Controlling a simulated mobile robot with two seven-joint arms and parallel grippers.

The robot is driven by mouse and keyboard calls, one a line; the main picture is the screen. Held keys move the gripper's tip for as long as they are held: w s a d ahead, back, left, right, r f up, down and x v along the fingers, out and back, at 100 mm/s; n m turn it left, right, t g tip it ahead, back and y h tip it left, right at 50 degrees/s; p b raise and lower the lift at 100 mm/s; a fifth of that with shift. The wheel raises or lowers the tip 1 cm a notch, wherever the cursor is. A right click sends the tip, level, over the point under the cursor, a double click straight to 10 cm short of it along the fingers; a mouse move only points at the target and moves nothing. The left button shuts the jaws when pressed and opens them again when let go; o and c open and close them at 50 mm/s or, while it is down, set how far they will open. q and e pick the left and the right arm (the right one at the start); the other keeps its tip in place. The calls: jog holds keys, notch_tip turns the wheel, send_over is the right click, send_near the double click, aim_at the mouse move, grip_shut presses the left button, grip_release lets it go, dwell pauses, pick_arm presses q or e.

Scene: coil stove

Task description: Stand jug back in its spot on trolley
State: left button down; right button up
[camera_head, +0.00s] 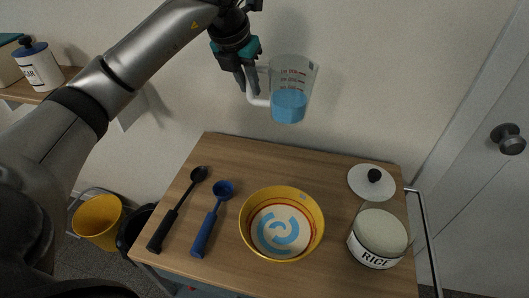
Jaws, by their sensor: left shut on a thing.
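The jug (292,88) is clear plastic with red and dark measuring marks, and blue liquid shows in its lower part. My left gripper (251,84) is shut on its white handle and holds the jug nearly upright in the air, over the back part of the trolley. The trolley (330,170) has a wooden top, and the jug is apart from it. My right gripper is not in view.
On the trolley are a black spoon (178,208), a blue scoop (212,218), a yellow bowl (281,224), a RICE jar (377,239) and a white lid with a black knob (371,182). The trolley's back middle is clear. A wall stands behind.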

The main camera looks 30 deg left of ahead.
pick_arm(q)
notch_tip(320, 180, down, 17)
jog(key=shift+f+b, duration=0.15)
jog(key=shift+b, duration=1.05)
jog(key=shift+f, duration=0.2)
jog(key=c, duration=0.8)
grip_release()
jog(key=shift+o, duration=0.2)
jog(key=shift+r, duration=0.1)
jog(key=shift+s+r, duration=0.1)
jog(key=shift+r, duration=0.2)
jog(key=p+v, duration=0.1)
jog(key=v, duration=1)
jog(key=shift+s+r+p, duration=0.15)
jog(key=shift+r+p, duration=0.1)
jog(key=shift+p, duration=0.15)
